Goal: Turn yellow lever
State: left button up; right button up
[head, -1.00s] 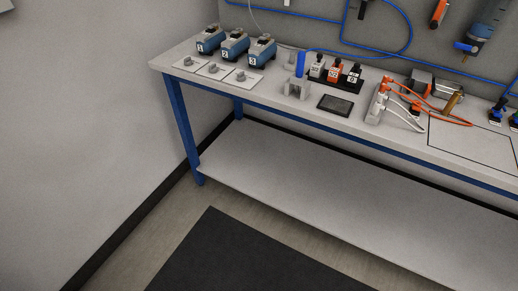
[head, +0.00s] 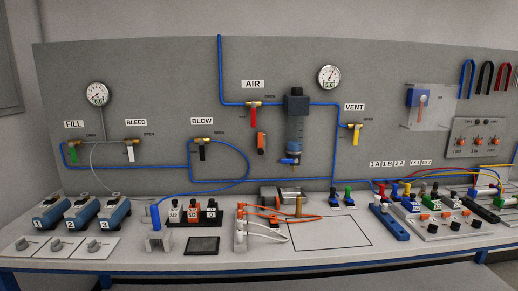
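A yellow lever (head: 356,138) hangs down from the brass valve under the VENT label (head: 354,107) on the grey back panel, right of the middle in the head view. A round gauge (head: 329,77) is mounted up and to the left of it. Blue tubing (head: 337,150) runs on the panel to this valve. Neither of my grippers is in view, so nothing shows near the lever.
Other valves carry a red lever (head: 251,118), a black lever (head: 202,154), a white lever (head: 131,154) and a green lever (head: 73,154). A blue-and-grey filter unit (head: 295,125) hangs left of VENT. The bench (head: 330,255) below holds pumps, bottles, cables and a switch board (head: 440,226).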

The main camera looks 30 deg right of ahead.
aim_at(356, 127)
jog(key=z, duration=1.8)
jog(key=i+l, duration=0.25)
jog(key=i+l+u, duration=0.1)
jog(key=i+l, duration=0.15)
jog(key=l, duration=0.2)
jog(key=i+l, duration=0.2)
jog(key=l, duration=0.15)
jog(key=i+l+u, duration=0.1)
jog(key=i+l, duration=0.15)
jog(key=l, duration=0.1)
